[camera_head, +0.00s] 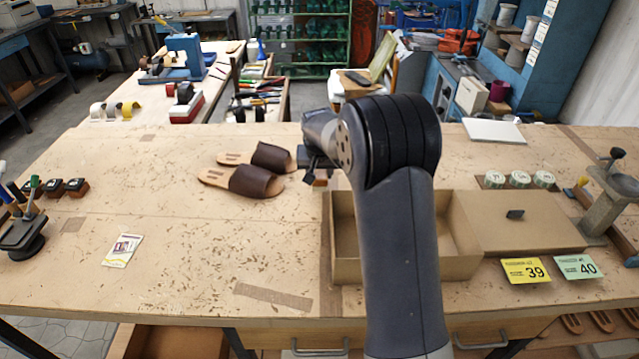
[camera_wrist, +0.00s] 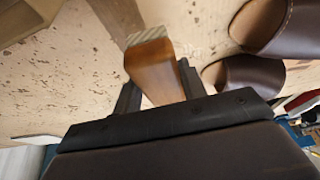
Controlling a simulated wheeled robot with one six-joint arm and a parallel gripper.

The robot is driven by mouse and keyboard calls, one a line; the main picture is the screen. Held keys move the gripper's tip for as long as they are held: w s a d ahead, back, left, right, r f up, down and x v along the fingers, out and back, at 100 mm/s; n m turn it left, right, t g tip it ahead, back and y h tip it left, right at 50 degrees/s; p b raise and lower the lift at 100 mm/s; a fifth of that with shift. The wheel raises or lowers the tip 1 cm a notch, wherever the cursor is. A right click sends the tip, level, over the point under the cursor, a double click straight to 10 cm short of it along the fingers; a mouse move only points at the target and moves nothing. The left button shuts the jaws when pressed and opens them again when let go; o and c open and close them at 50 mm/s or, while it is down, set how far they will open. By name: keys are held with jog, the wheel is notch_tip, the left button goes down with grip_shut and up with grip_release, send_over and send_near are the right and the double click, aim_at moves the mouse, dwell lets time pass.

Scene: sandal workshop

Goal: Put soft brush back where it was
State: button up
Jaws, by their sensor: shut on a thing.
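The soft brush (camera_wrist: 150,62) shows in the wrist view as an orange-brown wooden block with a pale striped end. My gripper (camera_wrist: 158,88) is shut on it, with a dark finger on each side. In the head view my arm hides most of the gripper (camera_head: 313,168), which is over the middle of the bench, right of the sandals. Whether the brush touches the bench cannot be told. A pair of brown sandals (camera_head: 255,180) lies on the bench; their dark straps (camera_wrist: 262,28) show close beside the gripper in the wrist view.
An open cardboard box (camera_head: 456,232) stands on the workbench (camera_head: 180,240), partly behind my arm, its lid (camera_head: 535,222) at its right. Number cards (camera_head: 526,270), round tins (camera_head: 519,179) and a metal stand (camera_head: 608,198) are at the right. The bench's left middle is mostly clear around a small packet (camera_head: 122,250).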

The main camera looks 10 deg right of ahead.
jog(key=shift+f+p, duration=0.4)
jog(key=shift+f, duration=1.7)
jog(key=shift+f, duration=0.1)
jog(key=o, duration=1)
jog(key=shift+c, duration=0.2)
jog(key=shift+s+r, duration=0.15)
jog(key=shift+r, duration=0.45)
jog(key=b+v, duration=0.2)
jog(key=v, duration=0.9)
jog(key=shift+s+a, duration=0.1)
